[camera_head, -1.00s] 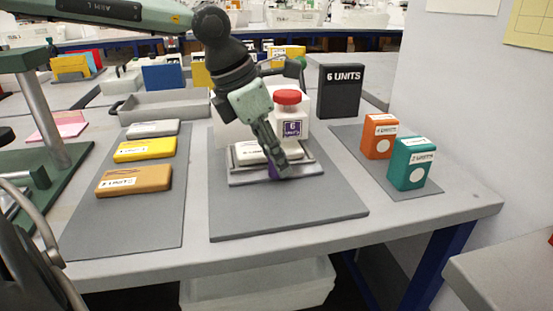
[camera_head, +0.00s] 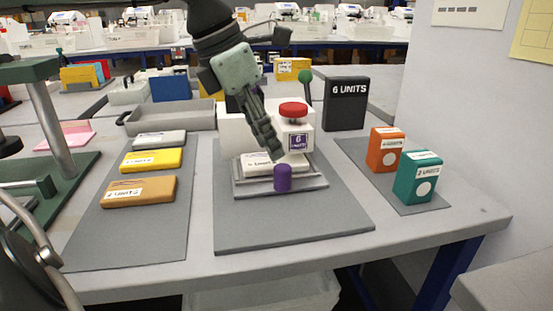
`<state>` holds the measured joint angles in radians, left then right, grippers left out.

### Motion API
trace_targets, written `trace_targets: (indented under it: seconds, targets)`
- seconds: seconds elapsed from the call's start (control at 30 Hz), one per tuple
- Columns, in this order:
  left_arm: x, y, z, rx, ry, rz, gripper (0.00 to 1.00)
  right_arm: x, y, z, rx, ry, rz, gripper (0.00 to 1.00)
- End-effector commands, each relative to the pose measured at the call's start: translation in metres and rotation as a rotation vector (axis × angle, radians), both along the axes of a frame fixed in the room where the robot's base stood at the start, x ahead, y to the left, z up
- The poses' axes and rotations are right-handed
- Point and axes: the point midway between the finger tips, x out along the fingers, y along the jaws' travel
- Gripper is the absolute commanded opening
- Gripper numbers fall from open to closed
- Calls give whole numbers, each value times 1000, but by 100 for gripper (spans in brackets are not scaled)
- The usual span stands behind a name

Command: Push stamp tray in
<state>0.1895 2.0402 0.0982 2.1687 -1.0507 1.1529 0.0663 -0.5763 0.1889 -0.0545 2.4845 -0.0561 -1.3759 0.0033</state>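The stamp tray (camera_head: 310,184) is a light grey sliding plate at the front of a white stamp machine (camera_head: 236,135) with a red button (camera_head: 293,109) and a "6 units" label. A white labelled block (camera_head: 262,168) lies in the tray. A purple knob (camera_head: 283,178) stands at the tray's front edge. My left gripper (camera_head: 275,150) points down above the block, behind and left of the knob, apart from the knob. Its fingers look close together, but their opening cannot be made out. My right gripper is not in view.
A dark "6 UNITS" box (camera_head: 346,104) stands behind right. Orange (camera_head: 386,149) and teal (camera_head: 418,177) boxes stand on the right mat. Grey, yellow (camera_head: 152,160) and brown (camera_head: 140,192) blocks lie on the left mat. The grey mat (camera_head: 290,230) before the tray is clear.

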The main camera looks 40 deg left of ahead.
Motion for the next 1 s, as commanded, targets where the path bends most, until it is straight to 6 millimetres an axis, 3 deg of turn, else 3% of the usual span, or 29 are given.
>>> trace_targets:
  seconds: [0.1, 0.3, 1.0]
  targets:
    - [-7, 4, 22, -1, -4, 0, 36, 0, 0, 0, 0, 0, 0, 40]
    - [-15, 9, 43, 1, -2, -1, 36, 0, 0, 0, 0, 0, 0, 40]
    - [-17, 10, 47, 1, 1, -1, 36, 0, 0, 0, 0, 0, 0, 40]
